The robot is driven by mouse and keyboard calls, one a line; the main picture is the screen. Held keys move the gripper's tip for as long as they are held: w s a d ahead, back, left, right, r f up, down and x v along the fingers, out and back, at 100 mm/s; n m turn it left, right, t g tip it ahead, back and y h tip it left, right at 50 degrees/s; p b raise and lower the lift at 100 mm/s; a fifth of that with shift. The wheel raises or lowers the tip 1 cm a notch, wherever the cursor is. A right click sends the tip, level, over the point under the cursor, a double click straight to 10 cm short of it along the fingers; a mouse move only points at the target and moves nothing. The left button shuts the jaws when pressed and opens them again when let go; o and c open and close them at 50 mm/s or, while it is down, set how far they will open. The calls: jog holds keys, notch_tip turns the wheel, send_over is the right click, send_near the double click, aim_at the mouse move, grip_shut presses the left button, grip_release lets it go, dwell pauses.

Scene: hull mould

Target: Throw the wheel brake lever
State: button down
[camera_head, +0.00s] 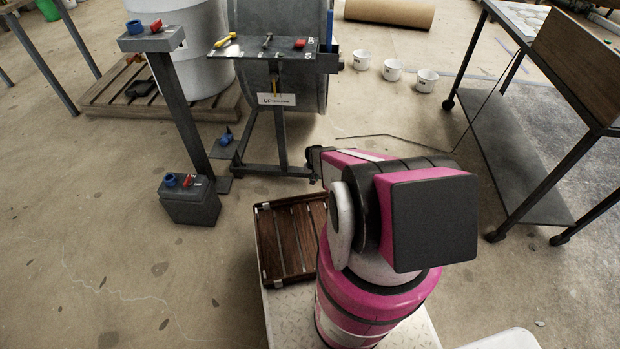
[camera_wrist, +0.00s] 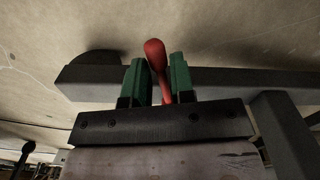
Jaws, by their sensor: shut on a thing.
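In the wrist view, a red lever (camera_wrist: 156,52) with a rounded, thicker end stands between the two green fingers of my gripper (camera_wrist: 158,84). The fingers are shut on it, and its rounded end sticks out past their tips. The lever leans a little to the left. Its lower end is hidden behind the dark plate of my gripper. A grey metal beam (camera_wrist: 230,83) runs across right behind the fingers. In the head view my own arm covers my gripper, and I cannot make out the held lever there.
A drum stand with a tool shelf (camera_head: 270,62) is ahead. A grey post (camera_head: 172,100) and a grey box (camera_head: 190,207) are left of it. A wooden slatted tray (camera_head: 288,240) lies beside my arm. A wheeled table (camera_head: 510,150) stands right. Open floor lies at left.

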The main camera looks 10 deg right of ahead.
jog(key=shift+w+d+n, duration=0.1)
jog(key=shift+d+n, duration=0.65)
jog(key=shift+n, duration=0.45)
jog(key=shift+w+d+n, duration=0.1)
jog(key=shift+d+n, duration=0.65)
jog(key=shift+n, duration=0.45)
jog(key=c, duration=1)
grip_release()
jog(key=shift+d, duration=0.1)
jog(key=shift+c, duration=0.2)
jog(key=shift+r, duration=0.1)
notch_tip(320, 180, up, 11)
jog(key=shift+f, duration=0.2)
